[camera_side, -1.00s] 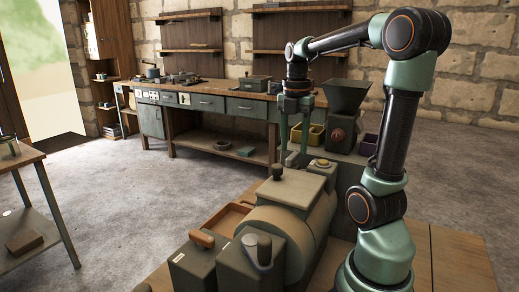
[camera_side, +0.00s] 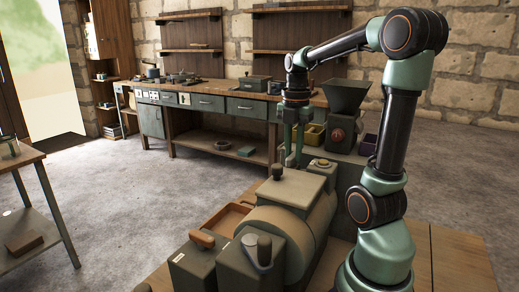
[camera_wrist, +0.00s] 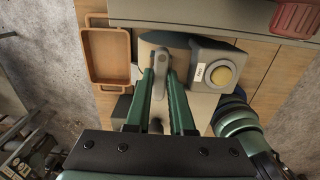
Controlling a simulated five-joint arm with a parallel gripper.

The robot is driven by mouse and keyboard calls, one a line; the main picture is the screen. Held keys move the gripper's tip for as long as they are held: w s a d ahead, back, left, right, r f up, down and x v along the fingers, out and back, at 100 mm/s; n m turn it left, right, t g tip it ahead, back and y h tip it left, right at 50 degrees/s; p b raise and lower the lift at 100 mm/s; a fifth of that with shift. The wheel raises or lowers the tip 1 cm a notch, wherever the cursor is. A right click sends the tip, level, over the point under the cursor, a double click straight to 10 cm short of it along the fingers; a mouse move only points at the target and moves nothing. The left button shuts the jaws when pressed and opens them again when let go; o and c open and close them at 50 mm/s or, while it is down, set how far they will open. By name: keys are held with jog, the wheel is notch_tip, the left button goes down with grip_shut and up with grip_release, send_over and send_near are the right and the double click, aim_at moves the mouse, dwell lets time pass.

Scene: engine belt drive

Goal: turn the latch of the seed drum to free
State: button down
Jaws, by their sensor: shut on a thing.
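The seed drum seems to be the tan cylinder (camera_side: 270,222) in the side view, beside a grey-green housing (camera_side: 300,186). In the wrist view a grey lever, which looks like the latch (camera_wrist: 158,62), lies between my fingertips. My gripper (camera_wrist: 160,76) is shut on it, one finger on each side. In the side view my gripper (camera_side: 293,160) points down at the far side of the housing. The latch itself is hidden there by the housing, so its exact angle is hard to tell.
A shallow brown tray (camera_wrist: 91,66) lies left of the latch in the wrist view. A grey box with a yellow button (camera_wrist: 221,76) stands close on the right. In the side view a dark knob (camera_side: 278,171) rises from the housing near my fingers. A hopper (camera_side: 346,95) stands behind.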

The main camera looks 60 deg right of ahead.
jog(key=shift+m, duration=0.3)
jog(key=m, duration=0.8)
jog(key=shift+m, duration=0.3)
jog(key=m, duration=0.8)
jog(key=shift+r, duration=0.1)
jog(key=shift+m, duration=0.4)
jog(key=c, duration=0.8)
grip_release()
